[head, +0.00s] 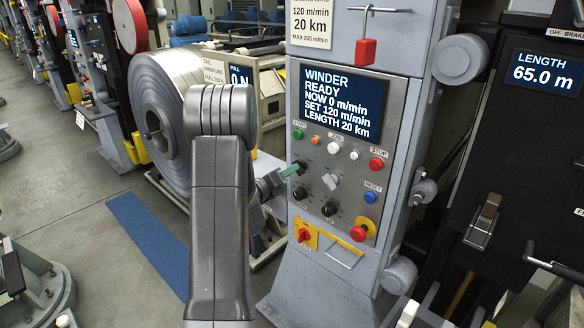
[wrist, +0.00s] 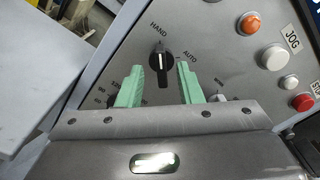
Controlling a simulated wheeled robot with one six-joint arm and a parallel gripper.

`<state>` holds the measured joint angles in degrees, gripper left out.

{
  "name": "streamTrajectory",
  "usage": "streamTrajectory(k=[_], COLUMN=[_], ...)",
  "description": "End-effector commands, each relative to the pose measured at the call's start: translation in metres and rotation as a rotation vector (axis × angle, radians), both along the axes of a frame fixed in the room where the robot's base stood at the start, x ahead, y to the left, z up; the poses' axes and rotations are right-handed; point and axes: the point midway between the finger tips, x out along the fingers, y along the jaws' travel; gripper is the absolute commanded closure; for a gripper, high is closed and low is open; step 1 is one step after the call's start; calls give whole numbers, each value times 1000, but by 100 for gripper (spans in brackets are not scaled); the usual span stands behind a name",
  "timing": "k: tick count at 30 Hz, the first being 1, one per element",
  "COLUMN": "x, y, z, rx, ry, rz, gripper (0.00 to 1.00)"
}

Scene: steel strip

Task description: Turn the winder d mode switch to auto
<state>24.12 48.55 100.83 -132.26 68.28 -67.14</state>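The mode switch (wrist: 161,63) is a black knob with a white pointer line, on the grey panel in the wrist view. Its pointer is up, toward the HAND label; the AUTO label (wrist: 190,53) is to its right. My gripper (wrist: 169,68) is open, with one green finger on the left of the knob and one on the right. Gaps show between the fingers and knob; I cannot tell how deep they reach. In the head view my gripper (head: 292,169) is at the left of the winder panel (head: 313,165), and the switch is hidden behind it.
The winder screen (head: 341,100) reads READY, NOW 0 m/min. Several buttons surround the switch, including an orange one (wrist: 250,23) and a red STOP button (head: 377,163). A red emergency button (head: 358,232) is lower. A steel coil (head: 168,105) stands left, behind my arm.

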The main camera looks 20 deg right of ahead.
Motion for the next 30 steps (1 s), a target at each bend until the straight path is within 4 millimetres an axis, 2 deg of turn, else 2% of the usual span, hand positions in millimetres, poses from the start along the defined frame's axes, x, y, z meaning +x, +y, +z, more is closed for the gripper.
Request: streamTrajectory(k=[6,15,20,30], x=[7,8,7,8], y=[-16,-18,-17,-17], z=[0,0,0,-2], rx=[-1,0,-1,7], ry=[1,0,0,-21], rz=[1,1,1,1], gripper=[67,67,99,100])
